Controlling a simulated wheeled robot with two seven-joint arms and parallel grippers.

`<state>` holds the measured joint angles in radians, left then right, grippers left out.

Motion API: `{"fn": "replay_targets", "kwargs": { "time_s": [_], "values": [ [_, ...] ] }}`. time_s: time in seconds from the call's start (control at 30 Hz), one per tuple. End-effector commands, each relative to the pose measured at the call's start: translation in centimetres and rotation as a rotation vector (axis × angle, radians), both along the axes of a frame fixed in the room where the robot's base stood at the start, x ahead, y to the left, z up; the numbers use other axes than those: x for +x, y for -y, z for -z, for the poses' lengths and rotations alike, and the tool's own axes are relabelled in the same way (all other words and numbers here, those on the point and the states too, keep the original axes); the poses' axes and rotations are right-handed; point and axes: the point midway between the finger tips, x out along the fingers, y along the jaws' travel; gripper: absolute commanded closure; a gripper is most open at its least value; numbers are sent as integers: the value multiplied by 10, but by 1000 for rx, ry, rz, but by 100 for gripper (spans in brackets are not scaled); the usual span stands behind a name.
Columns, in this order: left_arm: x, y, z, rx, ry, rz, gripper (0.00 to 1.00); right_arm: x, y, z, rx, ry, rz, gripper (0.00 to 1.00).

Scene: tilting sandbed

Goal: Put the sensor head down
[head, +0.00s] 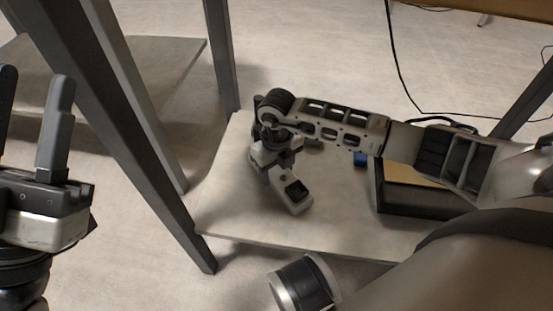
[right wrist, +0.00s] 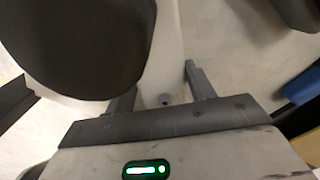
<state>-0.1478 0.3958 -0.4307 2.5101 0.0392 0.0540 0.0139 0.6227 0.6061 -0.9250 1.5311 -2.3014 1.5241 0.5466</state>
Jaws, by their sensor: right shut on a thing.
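My right gripper (right wrist: 161,86) is shut on a pale part between its fingers in the right wrist view. I take this to be the sensor head (right wrist: 80,45), which has a large dark rounded face and a pale rim. In the head view it appears as a pale piece with a dark window (head: 291,190), below my right gripper (head: 268,158) and over the left part of a grey board (head: 230,215). I cannot tell whether it touches the board. My left gripper (head: 32,125) is at the left edge, its fingers apart and empty.
A dark box with a tan top (head: 415,177) stands on the board to the right. A small blue thing (head: 361,158) lies beside it. Dark metal legs (head: 130,95) rise at the left. A black cable (head: 395,60) hangs behind. The board's front left is bare.

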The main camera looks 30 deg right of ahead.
Motion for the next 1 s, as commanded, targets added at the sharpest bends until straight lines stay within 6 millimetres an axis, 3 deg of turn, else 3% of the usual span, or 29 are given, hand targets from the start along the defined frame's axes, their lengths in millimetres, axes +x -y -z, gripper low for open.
{"fn": "replay_targets", "kwargs": {
  "time_s": [0.1,0.13,0.2,0.57,0.8,1.0],
  "values": [
    [0,0,0,-3,-7,1,64,0,0,3,0,0,0,76],
    [0,0,1,-3,-8,0,64,0,0,4,0,-1,0,40],
    [0,0,1,-2,-8,1,64,0,0,4,0,-1,0,24],
    [0,0,-2,-2,-2,2,64,0,0,-4,0,2,-1,24],
    [16,-3,28,-75,-343,17,64,1,0,-47,-1,2,0,24],
    [18,-3,52,-120,-548,39,64,0,1,-72,0,0,0,24]
  ]
}}
